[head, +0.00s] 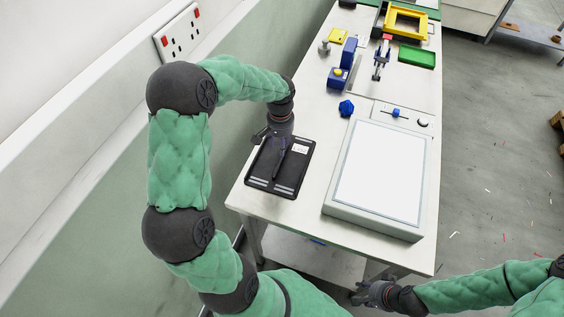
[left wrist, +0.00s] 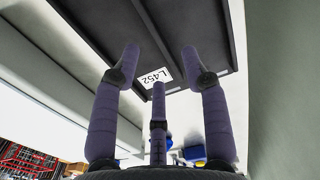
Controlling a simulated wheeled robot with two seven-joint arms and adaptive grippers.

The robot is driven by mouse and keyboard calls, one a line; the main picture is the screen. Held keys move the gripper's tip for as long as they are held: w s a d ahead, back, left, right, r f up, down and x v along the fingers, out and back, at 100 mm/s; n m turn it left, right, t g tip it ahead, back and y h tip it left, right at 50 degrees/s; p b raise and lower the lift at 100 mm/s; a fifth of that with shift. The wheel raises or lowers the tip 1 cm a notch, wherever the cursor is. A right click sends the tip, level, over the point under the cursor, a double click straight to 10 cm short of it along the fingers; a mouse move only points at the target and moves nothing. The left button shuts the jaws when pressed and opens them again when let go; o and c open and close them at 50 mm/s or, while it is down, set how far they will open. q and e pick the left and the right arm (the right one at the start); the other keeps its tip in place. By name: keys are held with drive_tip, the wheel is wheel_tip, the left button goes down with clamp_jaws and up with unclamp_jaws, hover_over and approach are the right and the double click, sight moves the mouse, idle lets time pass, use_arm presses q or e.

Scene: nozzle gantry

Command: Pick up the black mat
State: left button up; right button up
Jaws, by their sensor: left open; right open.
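The black mat (head: 281,170) lies flat on the near left part of the white table. It is a dark rectangle with lighter strips at its corners and a small white label. In the left wrist view the mat (left wrist: 100,28) fills the top, with the label reading L452. My left gripper (head: 279,140) is over the mat's far end in the head view. Its fingers (left wrist: 160,65) are spread and empty in the left wrist view. I cannot tell whether they touch the mat. My right gripper (head: 372,293) is low beyond the table's near edge, away from the mat.
A blue knob (head: 346,108), a blue block (head: 338,77), a green tray (head: 417,57) and a yellow frame (head: 405,23) are farther back. A wall with a socket strip (head: 178,33) borders the left side.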

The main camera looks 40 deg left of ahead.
sight(282, 160)
use_arm(q)
drive_tip(key=shift+f, duration=0.95)
drive_tip(key=shift+d+f+b, duration=0.2)
drive_tip(key=shift+f+b, duration=0.1)
drive_tip(key=shift+f, duration=0.25)
drive_tip(key=f, duration=0.2)
drive_tip(key=f+b, duration=0.1)
drive_tip(key=f, duration=0.1)
drive_tip(key=shift+w+d, duration=0.15)
drive_tip(key=shift+w, duration=0.05)
clamp_jaws()
